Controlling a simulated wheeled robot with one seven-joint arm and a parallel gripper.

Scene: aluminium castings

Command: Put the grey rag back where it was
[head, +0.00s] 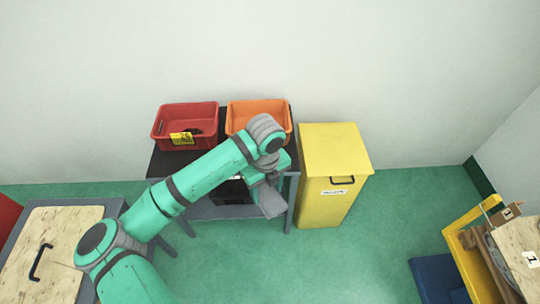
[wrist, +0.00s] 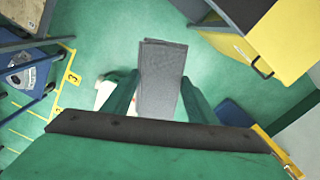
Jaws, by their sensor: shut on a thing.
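The grey rag (wrist: 160,80) hangs as a flat folded strip between the green fingers of my gripper (wrist: 158,98) in the wrist view. My gripper is shut on it and holds it above the green floor. In the head view the rag (head: 271,201) shows at the end of my arm, in front of the dark table's front edge and left of the yellow bin. My gripper (head: 262,180) is partly hidden there by my own wrist. I cannot tell from these frames which spot the rag came from.
A red crate (head: 163,130) with a yellow tag and an orange crate (head: 243,107) stand on the dark table (head: 165,163) against the wall. A yellow lidded bin (head: 335,150) stands right of it. A yellow-framed cart (head: 470,260) is at far right. Open floor lies between.

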